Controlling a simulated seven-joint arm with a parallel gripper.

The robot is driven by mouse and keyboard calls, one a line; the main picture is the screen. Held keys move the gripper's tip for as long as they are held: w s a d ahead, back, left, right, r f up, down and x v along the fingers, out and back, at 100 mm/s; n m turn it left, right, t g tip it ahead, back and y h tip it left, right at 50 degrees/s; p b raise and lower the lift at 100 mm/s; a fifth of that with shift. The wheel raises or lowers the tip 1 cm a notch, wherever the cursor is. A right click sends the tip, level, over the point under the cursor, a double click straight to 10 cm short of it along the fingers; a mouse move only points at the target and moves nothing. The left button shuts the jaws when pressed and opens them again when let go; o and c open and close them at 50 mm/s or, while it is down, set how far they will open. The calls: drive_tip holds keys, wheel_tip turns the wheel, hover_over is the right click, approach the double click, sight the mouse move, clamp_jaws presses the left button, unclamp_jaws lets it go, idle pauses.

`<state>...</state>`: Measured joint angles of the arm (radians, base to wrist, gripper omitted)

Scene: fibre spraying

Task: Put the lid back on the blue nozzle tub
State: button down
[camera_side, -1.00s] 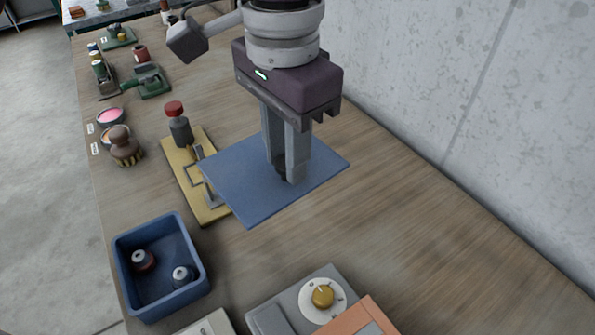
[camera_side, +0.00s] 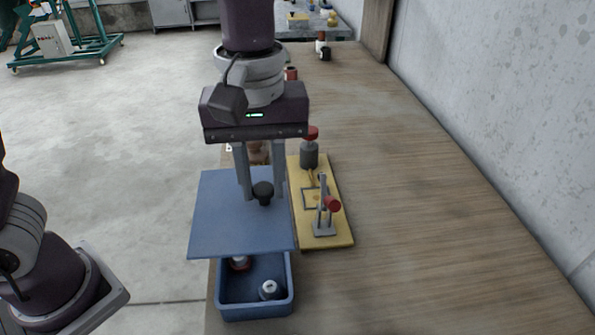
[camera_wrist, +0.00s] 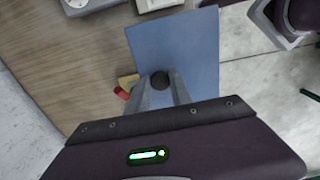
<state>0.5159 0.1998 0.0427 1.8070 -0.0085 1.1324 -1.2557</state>
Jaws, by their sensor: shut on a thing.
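The blue tub (camera_side: 255,308) stands open at the bench's near left edge in the side view. A red-and-white piece (camera_side: 240,263) and a grey one (camera_side: 269,289) are inside. My gripper (camera_side: 263,191) is shut on the dark knob (camera_side: 263,192) of the flat blue lid (camera_side: 222,230). The lid is held in the air and covers the tub's back part in the picture; its height above the rim is hard to judge. In the wrist view the lid (camera_wrist: 175,45) lies beyond my gripper (camera_wrist: 160,82), across the bench edge, and hides the tub.
A yellow board (camera_side: 335,238) with a metal toggle clamp (camera_side: 323,205) stands close right of the lid. A grey red-capped bottle (camera_side: 310,155) is at its far end. The bench's right side is clear; a concrete wall (camera_side: 480,90) borders it.

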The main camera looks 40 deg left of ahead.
sight(266, 202)
wheel_tip(266, 202, down, 14)
idle(0.8)
drive_tip(key=shift+w+d+r, duration=0.1)
drive_tip(key=c, duration=1.1)
unclamp_jaws()
wheel_tip(266, 202, up, 7)
drive_tip(key=shift+r, duration=0.1)
